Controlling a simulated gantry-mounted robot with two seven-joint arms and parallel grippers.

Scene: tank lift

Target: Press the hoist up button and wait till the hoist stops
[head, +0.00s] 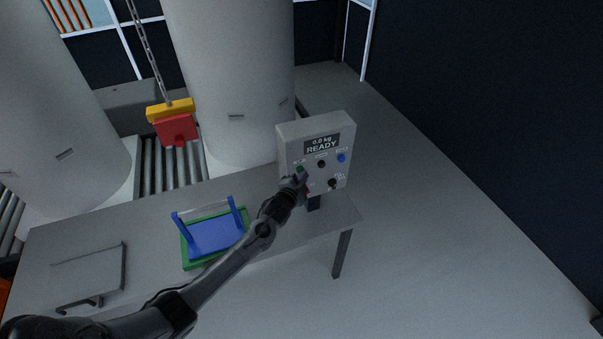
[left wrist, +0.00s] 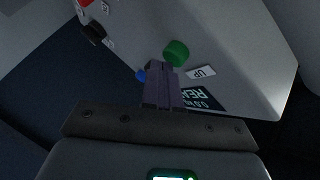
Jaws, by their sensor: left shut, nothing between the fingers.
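The grey control box (head: 290,143) stands at the right end of the table. Its display (head: 322,143) reads "0.0 kg READY". The green button (left wrist: 176,53) beside the "UP" label (left wrist: 201,72) shows in the left wrist view. My left gripper (head: 302,175) is shut and empty, with its tips at the box front by the green button. In the left wrist view the fingertips (left wrist: 165,72) are right beside the green button; I cannot tell whether they touch it. The hoist's yellow and red block (head: 173,122) hangs on a chain (head: 147,50). My right gripper is out of view.
The table (head: 150,215) carries a blue and green frame-like thing (head: 215,235) and a grey flat panel with a handle (head: 90,275). A blue knob (head: 341,158) and black knobs (head: 333,182) sit on the box. Large grey tanks (head: 225,70) stand behind. The floor at right is clear.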

